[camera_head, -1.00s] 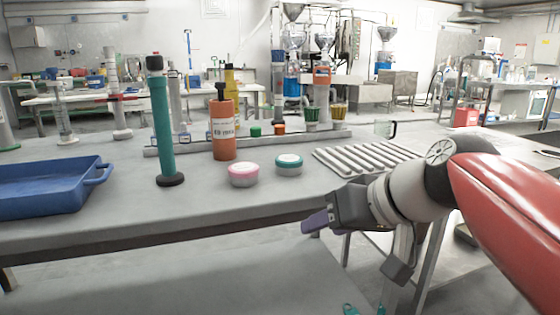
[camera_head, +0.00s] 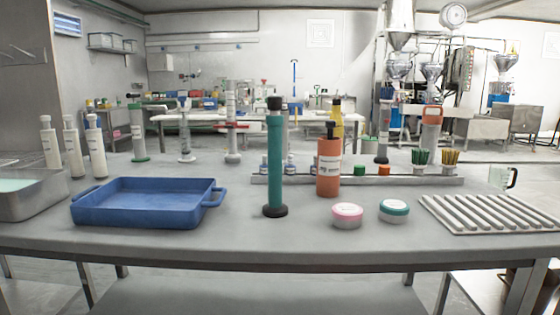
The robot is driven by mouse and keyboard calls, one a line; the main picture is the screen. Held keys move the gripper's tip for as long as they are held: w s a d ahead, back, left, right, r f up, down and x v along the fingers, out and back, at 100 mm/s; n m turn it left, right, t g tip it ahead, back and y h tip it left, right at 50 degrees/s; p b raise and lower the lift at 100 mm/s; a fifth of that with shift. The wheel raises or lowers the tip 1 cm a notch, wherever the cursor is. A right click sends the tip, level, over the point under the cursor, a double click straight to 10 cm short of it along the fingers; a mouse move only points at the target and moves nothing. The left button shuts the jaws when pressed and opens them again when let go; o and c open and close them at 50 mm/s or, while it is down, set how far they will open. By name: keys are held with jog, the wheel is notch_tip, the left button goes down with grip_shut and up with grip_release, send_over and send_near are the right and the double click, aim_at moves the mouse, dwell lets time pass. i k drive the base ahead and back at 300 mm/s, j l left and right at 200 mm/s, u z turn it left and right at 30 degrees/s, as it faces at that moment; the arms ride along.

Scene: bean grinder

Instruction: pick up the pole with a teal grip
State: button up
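The pole with a teal grip (camera_head: 275,160) stands upright on the grey table. It has a black round base and a black cap. It is between the blue tray and the orange bottle, with nothing touching it. My gripper and arm are outside the picture now.
On the table (camera_head: 230,243) are a blue tray (camera_head: 92,214), an orange bottle (camera_head: 328,172), a pink-lidded jar (camera_head: 347,215), a teal-lidded jar (camera_head: 394,211) and a ridged rack (camera_head: 492,214). White bottles (camera_head: 95,150) stand at the left. The front strip of the table is clear.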

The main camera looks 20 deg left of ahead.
aim_at(275, 208)
jog(key=j+u, duration=0.1)
jog(key=u, duration=0.25)
jog(key=i+u, duration=0.1)
jog(key=u, duration=0.3)
jog(key=i+j+u, duration=0.1)
jog(key=u, duration=0.25)
